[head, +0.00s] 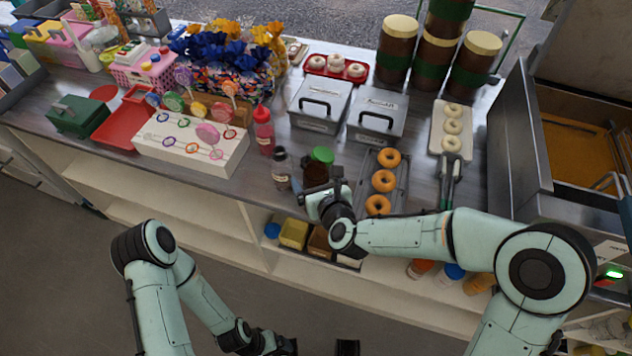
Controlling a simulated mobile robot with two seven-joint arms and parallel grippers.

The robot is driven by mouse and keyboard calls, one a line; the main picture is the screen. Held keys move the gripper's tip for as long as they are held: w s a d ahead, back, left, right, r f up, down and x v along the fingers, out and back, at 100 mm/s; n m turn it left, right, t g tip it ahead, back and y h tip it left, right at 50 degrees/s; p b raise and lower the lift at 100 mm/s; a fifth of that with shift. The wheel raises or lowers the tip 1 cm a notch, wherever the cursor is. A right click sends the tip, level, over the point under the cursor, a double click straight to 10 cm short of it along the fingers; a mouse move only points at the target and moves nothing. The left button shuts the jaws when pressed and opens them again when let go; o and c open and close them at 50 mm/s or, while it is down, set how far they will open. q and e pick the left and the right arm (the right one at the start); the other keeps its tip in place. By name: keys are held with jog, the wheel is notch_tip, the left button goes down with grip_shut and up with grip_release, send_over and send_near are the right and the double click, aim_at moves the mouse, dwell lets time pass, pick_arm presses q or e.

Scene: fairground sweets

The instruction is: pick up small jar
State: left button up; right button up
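A small dark brown jar with a green lid (321,155) stands on the counter near its front edge. My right gripper (326,187) is at the near side of this jar, and its dark fingers overlap the jar's lower part in the picture. I cannot tell whether the fingers touch the jar or how far apart they are. My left gripper (282,346) is low at the bottom edge of the picture, in front of the shelves and away from the jar. It is partly cut off, so its opening is unclear.
A clear bottle with a dark cap (281,170) and a red bottle (264,130) stand left of the jar. A rack of ring doughnuts (400,170) is close on the right. Two grey metal boxes (376,117) are behind. Large brown jars (396,50) stand farther back.

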jog(key=c, duration=1)
jog(key=shift+c, duration=1.2)
jog(key=shift+r, duration=0.15)
